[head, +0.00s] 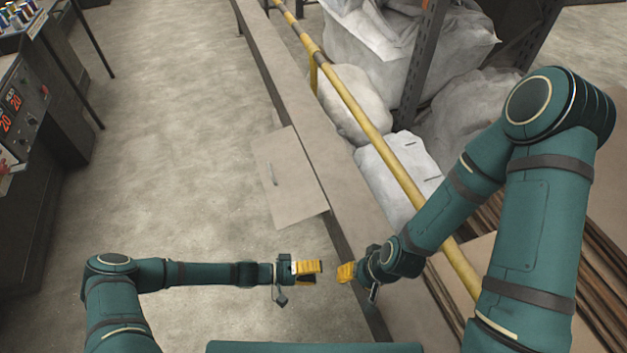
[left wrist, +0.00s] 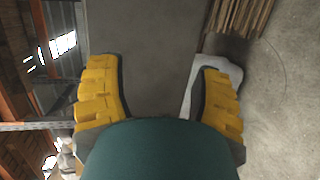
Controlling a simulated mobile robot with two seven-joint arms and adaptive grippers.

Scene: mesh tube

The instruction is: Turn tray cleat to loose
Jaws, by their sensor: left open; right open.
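I cannot make out a tray cleat for certain. My right gripper (head: 346,272) is open close to the right of the left one, by the ledge, with no held object visible.
A long ledge (head: 285,85) and a yellow rail (head: 365,122) run diagonally. White sacks (head: 368,35) lie beyond the rail. A dark bench with red displays (head: 12,112) stands at the left. The floor (head: 170,150) between is clear. A pale grey bracket-like shape (left wrist: 215,68) shows behind the right finger.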

